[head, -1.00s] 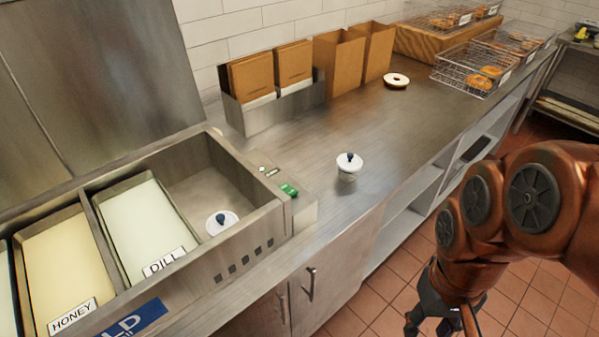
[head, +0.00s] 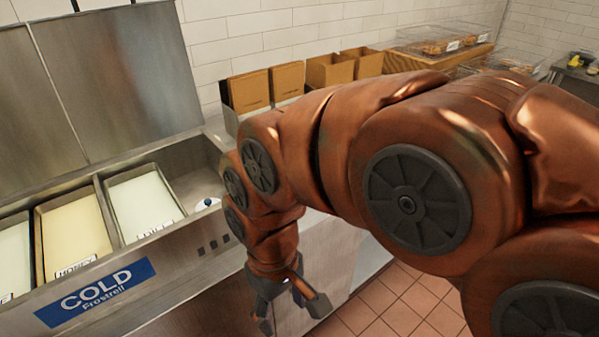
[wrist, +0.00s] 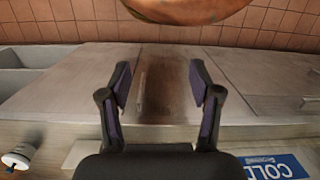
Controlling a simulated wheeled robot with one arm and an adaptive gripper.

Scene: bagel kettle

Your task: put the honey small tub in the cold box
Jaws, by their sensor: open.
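A white lidded small tub (wrist: 18,157) with a dark knob shows at the lower left edge of the wrist view, on the counter. In the head view my arm hides that part of the counter. The cold box (head: 180,262) is at the left with its lid raised. Another white lidded tub (head: 206,204) sits in its right compartment, partly cut off by the front wall. I cannot read which tub is honey. My gripper (head: 293,313) is open and empty, low in front of the cabinet and apart from both tubs; its spread fingers also show in the wrist view (wrist: 160,84).
The cold box also holds pans, including a yellow one (head: 72,232) labelled HONEY and a pale one (head: 143,205). Brown paper bags (head: 268,88) and wire baskets (head: 435,42) stand behind my arm. Floor (head: 385,300) is clear below the cabinet.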

